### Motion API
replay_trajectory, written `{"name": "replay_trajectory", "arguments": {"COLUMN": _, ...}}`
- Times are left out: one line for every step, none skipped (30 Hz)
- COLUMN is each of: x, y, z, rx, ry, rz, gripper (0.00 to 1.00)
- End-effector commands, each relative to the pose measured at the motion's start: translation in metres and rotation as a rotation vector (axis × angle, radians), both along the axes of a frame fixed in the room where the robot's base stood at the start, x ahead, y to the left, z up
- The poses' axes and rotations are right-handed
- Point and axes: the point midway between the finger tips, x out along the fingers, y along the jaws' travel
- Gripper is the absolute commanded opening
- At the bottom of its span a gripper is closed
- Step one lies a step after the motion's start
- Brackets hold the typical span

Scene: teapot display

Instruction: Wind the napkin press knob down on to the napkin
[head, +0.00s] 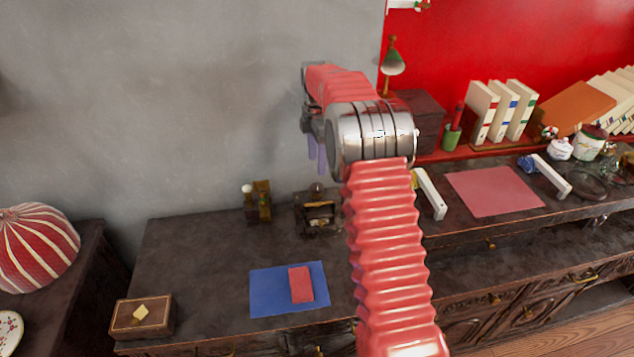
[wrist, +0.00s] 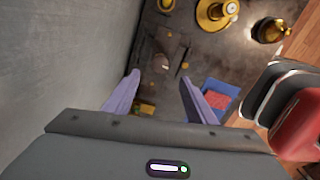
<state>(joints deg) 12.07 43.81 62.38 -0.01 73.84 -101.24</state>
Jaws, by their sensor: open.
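The napkin press (head: 318,222) is a small dark frame with brass parts, standing on the dark cabinet near the grey wall. Its rounded knob (head: 318,188) is on top. In the wrist view the knob (wrist: 161,63) shows beyond and between my fingertips. Something pale lies inside the press, too small to tell whether it is the napkin. My gripper (head: 317,158) points down above the press, apart from it. Its two lilac fingers are open and empty, also in the wrist view (wrist: 158,80). A folded red cloth (head: 301,285) lies on a blue mat (head: 264,296).
A wood and brass object with a white ball (head: 257,203) stands left of the press. A wooden box (head: 143,317) sits at the front left. In the wrist view, brass pieces (wrist: 215,14) stand beyond the press. Books (head: 500,110) are far right. The cabinet's left middle is clear.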

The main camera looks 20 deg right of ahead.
Motion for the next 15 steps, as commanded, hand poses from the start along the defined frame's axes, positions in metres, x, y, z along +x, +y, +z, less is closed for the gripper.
{"name": "replay_trajectory", "arguments": {"x": -0.001, "y": 0.0, "z": -0.009, "rx": 0.0, "ry": 0.002, "rz": 0.0, "gripper": 0.51}}
{"name": "replay_trajectory", "arguments": {"x": -0.001, "y": 0.0, "z": -0.013, "rx": 0.0, "ry": 0.002, "rz": 0.0, "gripper": 0.51}}
{"name": "replay_trajectory", "arguments": {"x": -0.001, "y": 0.0, "z": -0.02, "rx": 0.0, "ry": 0.002, "rz": 0.0, "gripper": 0.51}}
{"name": "replay_trajectory", "arguments": {"x": -0.001, "y": 0.0, "z": -0.024, "rx": 0.0, "ry": 0.002, "rz": 0.0, "gripper": 0.51}}
{"name": "replay_trajectory", "arguments": {"x": -0.001, "y": 0.0, "z": -0.029, "rx": 0.001, "ry": 0.003, "rz": 0.0, "gripper": 0.51}}
{"name": "replay_trajectory", "arguments": {"x": -0.001, "y": 0.0, "z": -0.035, "rx": 0.001, "ry": 0.003, "rz": 0.0, "gripper": 0.51}}
{"name": "replay_trajectory", "arguments": {"x": -0.001, "y": 0.0, "z": -0.04, "rx": 0.0, "ry": 0.002, "rz": 0.0, "gripper": 0.51}}
{"name": "replay_trajectory", "arguments": {"x": -0.001, "y": 0.0, "z": -0.044, "rx": 0.001, "ry": 0.003, "rz": 0.0, "gripper": 0.51}}
{"name": "replay_trajectory", "arguments": {"x": -0.001, "y": 0.0, "z": -0.051, "rx": 0.0, "ry": 0.002, "rz": 0.0, "gripper": 0.51}}
{"name": "replay_trajectory", "arguments": {"x": 0.0, "y": 0.0, "z": -0.055, "rx": 0.0, "ry": 0.002, "rz": 0.0, "gripper": 0.51}}
{"name": "replay_trajectory", "arguments": {"x": -0.001, "y": 0.0, "z": -0.06, "rx": 0.001, "ry": 0.003, "rz": 0.0, "gripper": 0.51}}
{"name": "replay_trajectory", "arguments": {"x": -0.001, "y": 0.0, "z": -0.066, "rx": 0.0, "ry": 0.002, "rz": 0.0, "gripper": 0.51}}
{"name": "replay_trajectory", "arguments": {"x": 0.0, "y": 0.0, "z": -0.07, "rx": 0.0, "ry": 0.002, "rz": 0.0, "gripper": 0.51}}
{"name": "replay_trajectory", "arguments": {"x": 0.0, "y": 0.0, "z": -0.074, "rx": 0.0, "ry": 0.002, "rz": 0.0, "gripper": 0.51}}
{"name": "replay_trajectory", "arguments": {"x": 0.0, "y": 0.0, "z": -0.079, "rx": 0.0, "ry": 0.002, "rz": 0.0, "gripper": 0.51}}
